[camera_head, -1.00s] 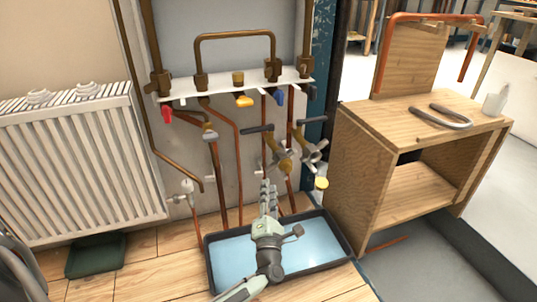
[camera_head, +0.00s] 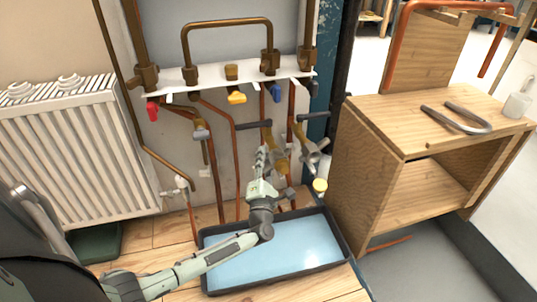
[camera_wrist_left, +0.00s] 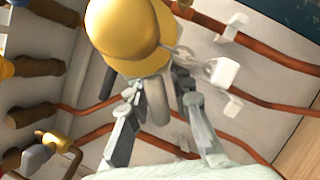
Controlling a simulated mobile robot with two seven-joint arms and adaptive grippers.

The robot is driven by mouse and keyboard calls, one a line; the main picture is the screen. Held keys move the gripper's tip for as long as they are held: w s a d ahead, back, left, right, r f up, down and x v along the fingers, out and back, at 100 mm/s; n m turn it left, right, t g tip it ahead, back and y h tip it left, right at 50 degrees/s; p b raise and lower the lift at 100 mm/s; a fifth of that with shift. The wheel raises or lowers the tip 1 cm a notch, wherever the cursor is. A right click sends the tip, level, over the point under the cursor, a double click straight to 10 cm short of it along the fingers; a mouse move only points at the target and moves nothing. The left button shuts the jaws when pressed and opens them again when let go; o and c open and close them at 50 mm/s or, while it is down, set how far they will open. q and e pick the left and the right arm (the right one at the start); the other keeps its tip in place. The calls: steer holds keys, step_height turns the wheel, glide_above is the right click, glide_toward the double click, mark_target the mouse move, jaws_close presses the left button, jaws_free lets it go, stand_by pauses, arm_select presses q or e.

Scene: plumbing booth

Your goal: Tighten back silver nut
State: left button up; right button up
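Two brass-and-silver fittings with black handles hang on the copper pipes in the head view. The right fitting (camera_head: 311,152) shows a silver cross-shaped part. The left fitting (camera_head: 279,157) is partly hidden by my left gripper (camera_head: 262,160), which points up in front of it. In the left wrist view, the left gripper (camera_wrist_left: 160,95) has its fingers apart. A grey cylindrical part (camera_wrist_left: 158,103) shows between or behind them; contact cannot be told. A large yellow rounded part (camera_wrist_left: 125,32) is just beyond the fingertips. I cannot single out the back silver nut. My right gripper is out of view.
A blue-bottomed tray (camera_head: 225,262) lies on the floor below the pipes. A white radiator (camera_head: 70,150) stands at left, and a wooden bench (camera_head: 405,140) with a bent grey pipe (camera_head: 460,119) at right. Coloured valve handles line the white rail (camera_head: 205,75) above.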

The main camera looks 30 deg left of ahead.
arm_select(q)
steer(key=shift+c, duration=0.3)
jaws_close()
